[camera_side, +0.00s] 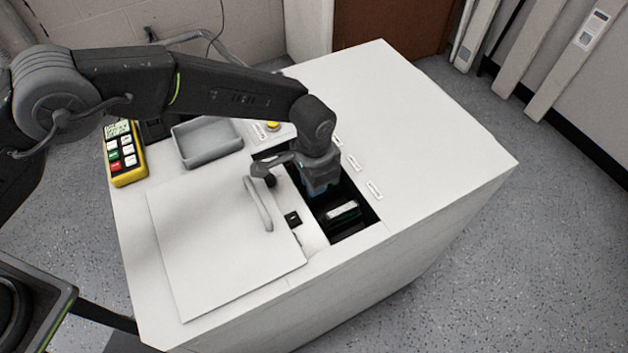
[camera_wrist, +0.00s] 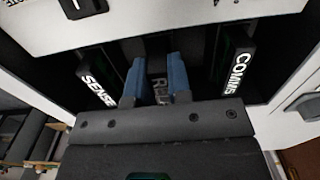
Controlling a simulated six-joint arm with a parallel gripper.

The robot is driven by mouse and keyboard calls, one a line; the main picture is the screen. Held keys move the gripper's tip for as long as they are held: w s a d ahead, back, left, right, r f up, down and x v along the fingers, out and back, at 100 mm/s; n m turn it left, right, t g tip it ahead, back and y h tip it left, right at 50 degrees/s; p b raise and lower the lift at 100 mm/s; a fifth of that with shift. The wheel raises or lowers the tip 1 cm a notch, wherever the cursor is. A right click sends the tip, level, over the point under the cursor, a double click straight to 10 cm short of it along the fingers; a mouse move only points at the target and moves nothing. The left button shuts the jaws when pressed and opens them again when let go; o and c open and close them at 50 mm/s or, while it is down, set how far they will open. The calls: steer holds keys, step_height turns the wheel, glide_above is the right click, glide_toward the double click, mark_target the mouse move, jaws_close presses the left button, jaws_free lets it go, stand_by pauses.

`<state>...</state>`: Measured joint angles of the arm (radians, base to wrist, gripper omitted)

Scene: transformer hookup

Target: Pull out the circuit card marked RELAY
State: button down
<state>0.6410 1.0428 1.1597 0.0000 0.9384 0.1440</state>
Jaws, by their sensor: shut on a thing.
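The RELAY card (camera_wrist: 157,92) is in the wrist view, upright between my gripper's two blue fingers. Its label is partly hidden, with only some letters showing. My gripper (camera_wrist: 159,70) is shut on this card. In the side view my gripper (camera_side: 318,188) points down into the dark card bay, and the held card is hidden there. The SENSE card (camera_wrist: 97,90) stands to the left in the wrist view, and the COMMS card (camera_wrist: 238,70) to the right. Both are apart from the fingers.
The card bay (camera_side: 362,225) is a dark opening in the white cabinet top (camera_side: 430,150). A white panel with a handle (camera_side: 215,240) lies left of it. A grey tray (camera_side: 205,158) and a yellow meter (camera_side: 128,172) stand further left. The top's right side is clear.

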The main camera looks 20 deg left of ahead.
steer(key=shift+r, duration=1.7)
steer(key=shift+r, duration=2.45)
